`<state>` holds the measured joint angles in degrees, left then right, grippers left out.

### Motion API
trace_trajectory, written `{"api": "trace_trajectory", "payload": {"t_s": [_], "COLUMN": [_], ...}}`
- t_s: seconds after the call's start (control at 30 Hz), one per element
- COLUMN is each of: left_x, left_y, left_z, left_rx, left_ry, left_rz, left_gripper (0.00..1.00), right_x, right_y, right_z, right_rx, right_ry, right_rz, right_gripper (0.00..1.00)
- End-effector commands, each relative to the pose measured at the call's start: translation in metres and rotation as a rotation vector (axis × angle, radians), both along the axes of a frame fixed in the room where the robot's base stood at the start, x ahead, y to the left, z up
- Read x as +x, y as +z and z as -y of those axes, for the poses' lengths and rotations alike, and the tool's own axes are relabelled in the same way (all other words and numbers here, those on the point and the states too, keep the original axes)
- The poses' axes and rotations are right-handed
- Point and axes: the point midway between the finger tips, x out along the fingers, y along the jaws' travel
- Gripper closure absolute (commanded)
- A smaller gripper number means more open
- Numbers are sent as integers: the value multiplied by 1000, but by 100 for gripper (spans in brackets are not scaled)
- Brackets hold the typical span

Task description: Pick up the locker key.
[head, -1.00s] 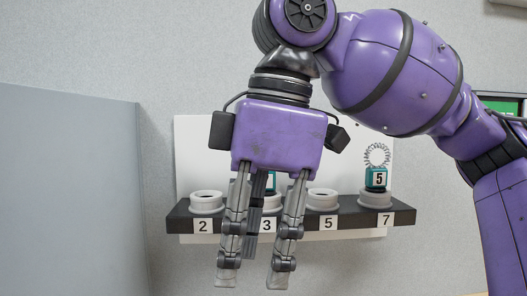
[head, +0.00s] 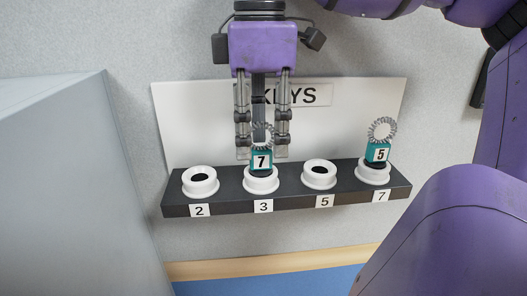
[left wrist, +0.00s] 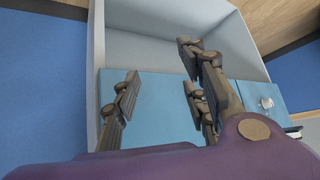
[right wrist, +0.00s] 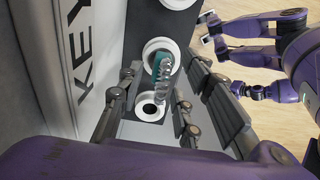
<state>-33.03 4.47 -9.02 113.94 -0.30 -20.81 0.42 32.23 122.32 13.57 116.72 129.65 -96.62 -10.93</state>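Two teal key tags with coiled wire rings stand upright on a dark rack. The tag marked 7 (head: 261,158) sits in the white holder labelled 3. The tag marked 5 (head: 377,153) sits in the holder labelled 7. Neither is marked as the locker key. My right gripper (head: 263,153) is open, its fingers pointing down on either side of the 7 key's coil. In the right wrist view, the coil (right wrist: 168,82) shows between the spread fingers; I see no grip. My left gripper (left wrist: 158,75) is open and empty, away from the rack.
The rack (head: 230,200) is on a white KEYS board (head: 200,115). The holders labelled 2 (head: 199,182) and 5 (head: 319,174) are empty. A grey cabinet (head: 60,160) stands at left. The left wrist view shows an open white box-like unit with blue panels (left wrist: 160,105).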

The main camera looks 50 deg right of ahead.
Motion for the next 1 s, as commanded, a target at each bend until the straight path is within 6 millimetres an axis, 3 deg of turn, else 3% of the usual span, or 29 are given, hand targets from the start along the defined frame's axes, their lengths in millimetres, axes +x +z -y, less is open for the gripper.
{"api": "trace_trajectory", "payload": {"t_s": [0.2, 0.47, 0.73, 1.0], "left_x": [2, 2, 2, 1], "left_y": [5, 5, 4, 4], "left_z": [1, 1, 1, 1], "left_rx": [-2, -2, -2, -2], "left_ry": [-1, -1, -1, -1], "left_rz": [4, 3, 2, 2], "left_gripper": [60, 60, 60, 60], "right_x": [-2, -1, -1, -1], "right_y": [-27, -31, -30, -30], "right_z": [2, 2, 2, 2], "right_rx": [0, -1, -1, -1], "right_ry": [1, -1, -1, -1], "right_rz": [1, 2, 3, 4], "right_gripper": [67, 67, 100, 100]}}
